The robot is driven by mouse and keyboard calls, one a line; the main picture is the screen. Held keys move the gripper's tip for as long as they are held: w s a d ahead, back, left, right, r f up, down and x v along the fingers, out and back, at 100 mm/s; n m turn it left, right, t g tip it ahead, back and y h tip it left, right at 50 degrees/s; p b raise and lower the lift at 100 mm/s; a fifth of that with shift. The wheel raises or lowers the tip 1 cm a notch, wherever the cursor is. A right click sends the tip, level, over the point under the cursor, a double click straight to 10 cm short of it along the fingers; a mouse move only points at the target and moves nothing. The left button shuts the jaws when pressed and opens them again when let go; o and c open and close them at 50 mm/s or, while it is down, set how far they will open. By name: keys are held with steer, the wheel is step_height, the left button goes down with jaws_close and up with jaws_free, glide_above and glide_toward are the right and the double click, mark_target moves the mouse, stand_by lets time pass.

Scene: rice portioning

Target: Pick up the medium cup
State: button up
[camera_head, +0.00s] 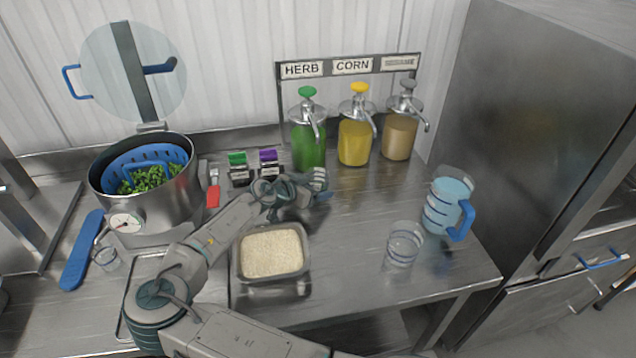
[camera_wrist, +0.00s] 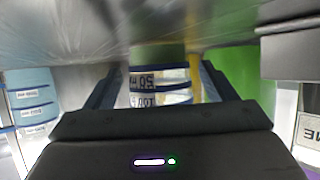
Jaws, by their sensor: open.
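A clear cup with blue rings and dark printed marks, apparently the medium cup (camera_wrist: 160,92), stands between the two fingers of my gripper (camera_wrist: 155,88) in the wrist view. In the head view it is small and partly hidden, a pale ringed shape (camera_head: 319,177) at the end of my arm, in front of the herb dispenser. My gripper (camera_head: 308,192) is open there, with a finger on each side of the cup. I cannot tell whether the fingers touch it.
A larger clear cup (camera_head: 403,247) and a blue-handled jug (camera_head: 440,207) stand to the right. A rice tray (camera_head: 270,284) lies in front of my arm. Herb (camera_head: 308,145), corn (camera_head: 354,142) and sesame (camera_head: 399,138) dispensers stand behind. A pot (camera_head: 163,208) and small cup (camera_head: 106,259) are left.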

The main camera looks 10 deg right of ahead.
steer(key=c, duration=1.1)
steer(key=shift+c, duration=0.5)
steer(key=shift+r, duration=0.15)
